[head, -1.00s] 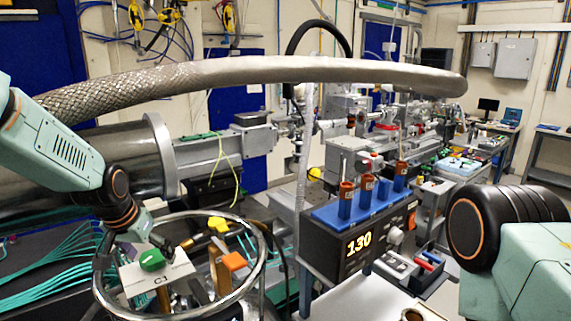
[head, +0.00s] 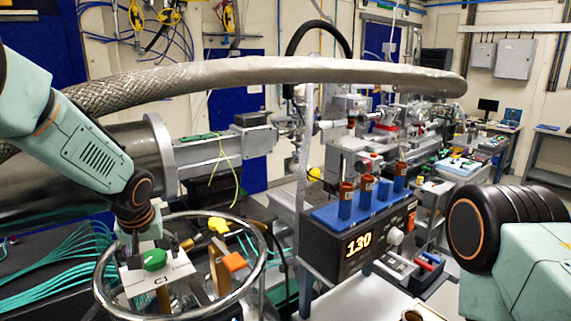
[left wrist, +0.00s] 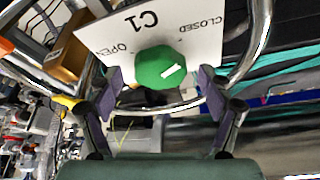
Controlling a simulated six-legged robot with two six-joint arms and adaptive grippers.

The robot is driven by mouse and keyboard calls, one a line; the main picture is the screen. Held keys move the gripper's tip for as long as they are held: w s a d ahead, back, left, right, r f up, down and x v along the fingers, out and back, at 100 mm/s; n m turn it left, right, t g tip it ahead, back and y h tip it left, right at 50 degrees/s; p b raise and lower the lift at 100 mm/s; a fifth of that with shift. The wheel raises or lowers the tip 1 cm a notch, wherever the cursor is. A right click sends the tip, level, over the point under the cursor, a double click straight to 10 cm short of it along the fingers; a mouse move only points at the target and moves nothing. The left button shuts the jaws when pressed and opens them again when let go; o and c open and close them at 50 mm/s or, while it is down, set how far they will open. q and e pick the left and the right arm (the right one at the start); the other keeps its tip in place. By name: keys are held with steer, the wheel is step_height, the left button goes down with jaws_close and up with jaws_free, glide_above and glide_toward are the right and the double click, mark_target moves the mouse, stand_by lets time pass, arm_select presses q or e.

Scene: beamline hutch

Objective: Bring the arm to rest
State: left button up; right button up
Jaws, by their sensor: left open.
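A green knob (head: 153,260) with a white mark sits on a white panel labelled C1 (head: 178,272), inside a round metal ring. In the left wrist view the green knob (left wrist: 160,68) shows close up, with the words OPEN and CLOSED on the panel (left wrist: 97,38) beside it. My left gripper (head: 154,243) is over the panel at the knob. In the left wrist view my left gripper (left wrist: 160,87) is open, one finger on each side of the knob. I cannot tell whether the fingers touch it. My right gripper is not in view.
A metal ring (head: 263,262) surrounds the panel, with an orange knob (head: 234,262) and a yellow knob (head: 218,225) nearby. A braided hose (head: 270,69) crosses above. A black box reading 130 (head: 330,250) with blue holders stands to the right. Teal cables (head: 50,268) lie at left.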

arm_select(q)
steer(key=shift+d+n+y, duration=0.1)
steer(key=shift+n+y, duration=0.2)
steer(key=shift+n, duration=0.5)
